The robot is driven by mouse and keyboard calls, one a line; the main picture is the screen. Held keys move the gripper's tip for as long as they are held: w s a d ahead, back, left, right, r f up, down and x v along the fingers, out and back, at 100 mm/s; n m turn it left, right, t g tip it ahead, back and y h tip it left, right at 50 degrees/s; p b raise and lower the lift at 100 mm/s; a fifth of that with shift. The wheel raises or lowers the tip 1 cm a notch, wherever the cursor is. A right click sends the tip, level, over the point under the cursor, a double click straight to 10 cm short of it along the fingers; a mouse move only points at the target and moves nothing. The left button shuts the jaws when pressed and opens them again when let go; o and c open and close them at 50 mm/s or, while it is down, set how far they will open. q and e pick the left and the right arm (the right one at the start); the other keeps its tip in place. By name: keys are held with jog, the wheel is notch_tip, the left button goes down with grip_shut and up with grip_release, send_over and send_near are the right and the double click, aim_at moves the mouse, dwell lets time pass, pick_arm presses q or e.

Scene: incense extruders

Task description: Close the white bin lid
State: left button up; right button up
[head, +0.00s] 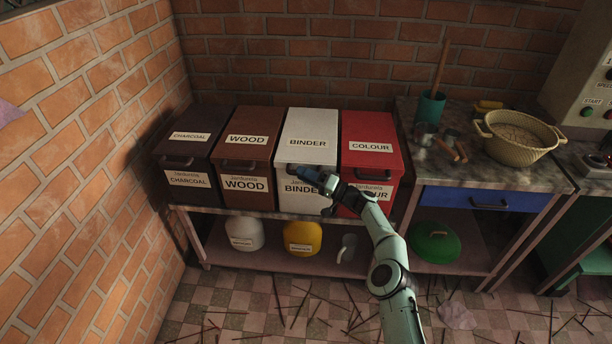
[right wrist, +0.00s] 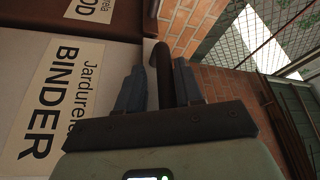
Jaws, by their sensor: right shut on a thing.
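The white bin (head: 295,206), labelled BINDER, stands in a row of bins on a bench. Its white lid (head: 308,127) lies over the top, about level with the lids beside it; whether a small gap is left at the front edge I cannot tell. My right gripper (head: 309,174) is at the front edge of this lid and covers its handle in the head view. In the right wrist view the gripper (right wrist: 161,92) is shut on the dark lid handle (right wrist: 162,68), with a finger on each side. The bin's front label (right wrist: 58,95) shows beside it. My left gripper is not in view.
A brown WOOD bin (head: 248,155) stands to the left and a red COLOUR bin (head: 369,130) to the right, both close beside it. A charcoal bin (head: 189,150) is at the far left. A basket (head: 517,137) and a green pot (head: 430,107) stand on the right-hand table.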

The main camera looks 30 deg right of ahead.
jog(key=shift+f, duration=0.2)
jog(key=shift+s+d+p, duration=0.1)
jog(key=shift+s+p, duration=0.05)
jog(key=shift+p, duration=0.15)
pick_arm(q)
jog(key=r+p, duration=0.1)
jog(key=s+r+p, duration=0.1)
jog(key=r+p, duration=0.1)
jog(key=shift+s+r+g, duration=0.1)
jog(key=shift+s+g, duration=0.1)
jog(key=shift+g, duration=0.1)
pick_arm(e)
jog(key=v, duration=1.3)
jog(key=shift+r, duration=0.1)
